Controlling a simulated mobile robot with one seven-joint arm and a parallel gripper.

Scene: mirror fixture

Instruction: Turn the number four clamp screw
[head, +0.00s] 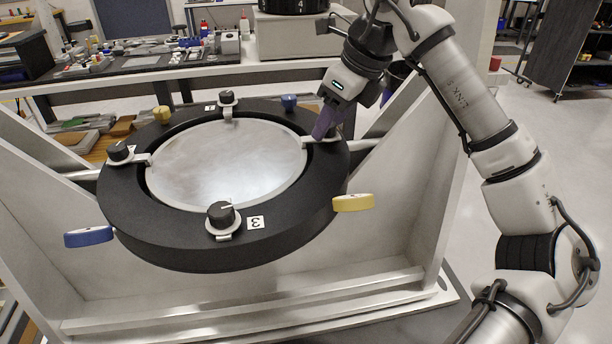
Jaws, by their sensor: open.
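A black ring fixture (290,230) holds a round silver mirror (225,165). Clamps with black knobs sit around its rim: a front one (221,215) beside a label reading 3, a left one (119,151), and a back one (227,98). A further clamp (308,143) is at the right rim, its knob hidden by my gripper. Its number does not show; the left and back labels are too small to read. My gripper (323,131), with purple fingers, is open and points down at this right clamp. Contact with the knob cannot be told.
Yellow tabs (353,202) and blue tabs (89,237) stick out around the ring. A pale grey frame (400,200) carries the fixture. A cluttered bench (150,65) stands behind. Open floor (560,150) lies to the right.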

